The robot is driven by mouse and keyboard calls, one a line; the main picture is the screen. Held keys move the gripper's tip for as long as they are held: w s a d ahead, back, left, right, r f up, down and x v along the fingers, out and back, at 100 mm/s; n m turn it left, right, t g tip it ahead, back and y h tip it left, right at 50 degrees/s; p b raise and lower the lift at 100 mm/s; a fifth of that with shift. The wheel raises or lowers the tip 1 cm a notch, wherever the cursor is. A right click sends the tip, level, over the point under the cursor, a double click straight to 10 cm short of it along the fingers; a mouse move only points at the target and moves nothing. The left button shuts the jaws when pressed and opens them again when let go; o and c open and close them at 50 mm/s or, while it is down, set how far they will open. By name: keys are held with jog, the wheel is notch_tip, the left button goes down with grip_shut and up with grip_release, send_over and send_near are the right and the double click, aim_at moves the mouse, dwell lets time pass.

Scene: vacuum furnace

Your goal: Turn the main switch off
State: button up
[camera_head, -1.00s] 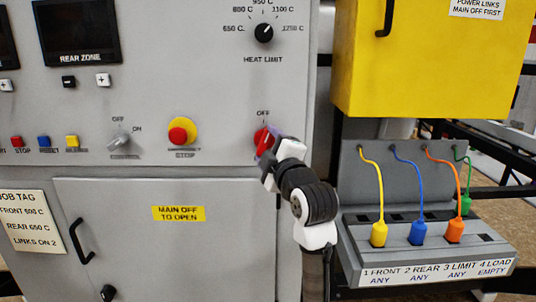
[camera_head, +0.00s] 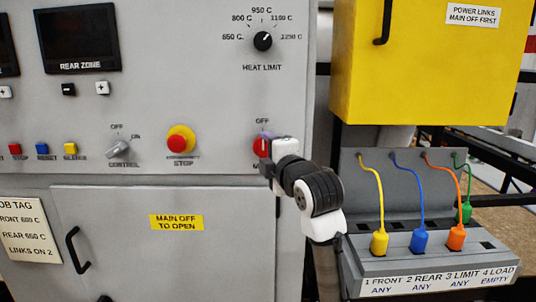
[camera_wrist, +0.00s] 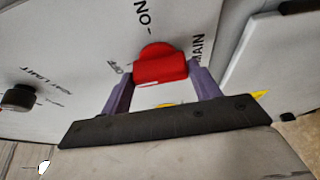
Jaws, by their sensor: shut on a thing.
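The red main switch (camera_head: 259,147) is on the grey panel, under an OFF label, mostly hidden by my gripper in the head view. In the wrist view its red handle (camera_wrist: 160,70) lies between the purple fingers of my gripper (camera_wrist: 163,82), which are shut on it. The handle's long side runs roughly along the line from the OFF label to the MAIN label. The ON label is off to one side of that line.
A red stop button (camera_head: 181,141) on a yellow base and a control knob (camera_head: 117,149) are to the left. The heat limit knob (camera_head: 263,41) is above. A yellow box (camera_head: 430,70) and a plug console (camera_head: 440,268) with coloured plugs stand right.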

jog(key=shift+a, duration=0.1)
jog(key=o, duration=1)
jog(key=shift+s, duration=0.1)
jog(key=shift+s+d, duration=0.25)
jog(key=shift+s, duration=0.1)
jog(key=b+v, duration=0.2)
jog(key=v, duration=1)
jog(key=shift+s, duration=0.4)
